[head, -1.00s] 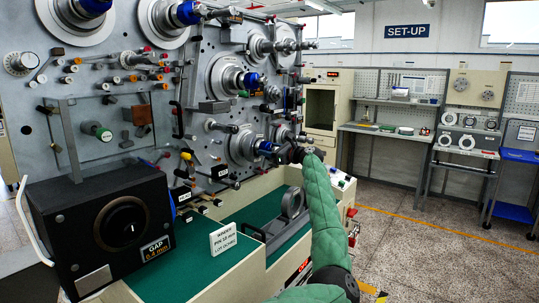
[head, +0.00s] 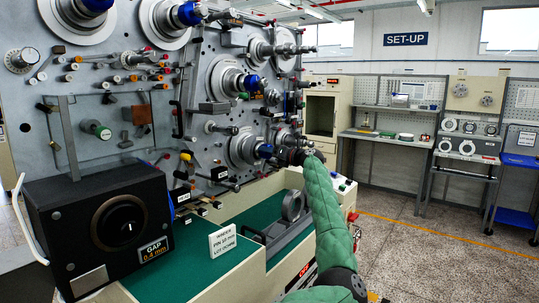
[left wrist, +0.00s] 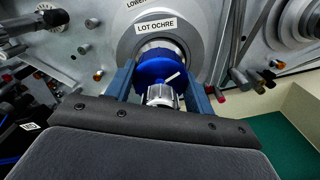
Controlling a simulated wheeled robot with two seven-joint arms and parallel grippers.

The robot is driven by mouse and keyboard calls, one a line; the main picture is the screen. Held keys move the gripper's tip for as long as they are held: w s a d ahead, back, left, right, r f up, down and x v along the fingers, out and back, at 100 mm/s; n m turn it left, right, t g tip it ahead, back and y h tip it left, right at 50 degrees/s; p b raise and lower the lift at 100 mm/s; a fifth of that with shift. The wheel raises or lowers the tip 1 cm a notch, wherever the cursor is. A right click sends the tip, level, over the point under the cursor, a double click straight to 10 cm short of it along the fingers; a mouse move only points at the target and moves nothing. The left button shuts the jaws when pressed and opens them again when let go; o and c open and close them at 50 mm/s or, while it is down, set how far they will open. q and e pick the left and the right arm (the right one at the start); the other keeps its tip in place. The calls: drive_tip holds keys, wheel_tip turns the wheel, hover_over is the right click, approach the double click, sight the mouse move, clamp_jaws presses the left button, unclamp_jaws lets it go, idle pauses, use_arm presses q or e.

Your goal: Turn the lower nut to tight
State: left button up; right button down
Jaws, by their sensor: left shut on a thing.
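The lower nut is a blue ring (left wrist: 158,68) on a silver threaded spindle end in the left wrist view, with a small white mark on its face. A grey flange behind it carries a "LOT OCHRE" label (left wrist: 156,27). My left gripper (left wrist: 160,82) has its two blue-grey fingers on either side of the nut, shut on it. In the head view the lower nut (head: 265,151) shows at the lower spindle, partly hidden by my left gripper (head: 283,155). My right gripper is not in view.
Another blue nut (head: 252,83) sits on the spindle above. Several pegs and knobs stick out of the grey panel around. A black box with a gap dial (head: 119,222) stands at the left, and a white sign (head: 222,241) stands on the green bench top (head: 185,262).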

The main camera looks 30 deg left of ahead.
use_arm(q)
drive_tip(key=m, duration=0.2)
drive_tip(key=shift+r+m+p, duration=0.2)
drive_tip(key=shift+m+p, duration=0.1)
drive_tip(key=shift+m, duration=0.1)
drive_tip(key=shift+m+p, duration=0.3)
drive_tip(key=shift+m, duration=0.6)
drive_tip(key=shift+m+p, duration=0.3)
drive_tip(key=shift+m, duration=0.5)
drive_tip(key=shift+m+p, duration=0.3)
drive_tip(key=shift+m, duration=0.4)
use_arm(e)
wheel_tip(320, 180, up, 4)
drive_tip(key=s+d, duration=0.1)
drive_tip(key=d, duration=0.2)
use_arm(q)
drive_tip(key=shift+m+p, duration=0.5)
drive_tip(key=shift+m, duration=0.5)
drive_tip(key=shift+w+f+m, duration=0.1)
drive_tip(key=shift+m, duration=0.3)
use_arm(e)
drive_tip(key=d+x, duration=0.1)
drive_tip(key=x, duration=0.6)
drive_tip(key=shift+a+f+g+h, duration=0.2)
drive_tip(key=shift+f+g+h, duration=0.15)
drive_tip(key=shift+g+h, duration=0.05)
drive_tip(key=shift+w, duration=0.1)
use_arm(q)
drive_tip(key=o, duration=1)
drive_tip(key=shift+d+f, duration=0.1)
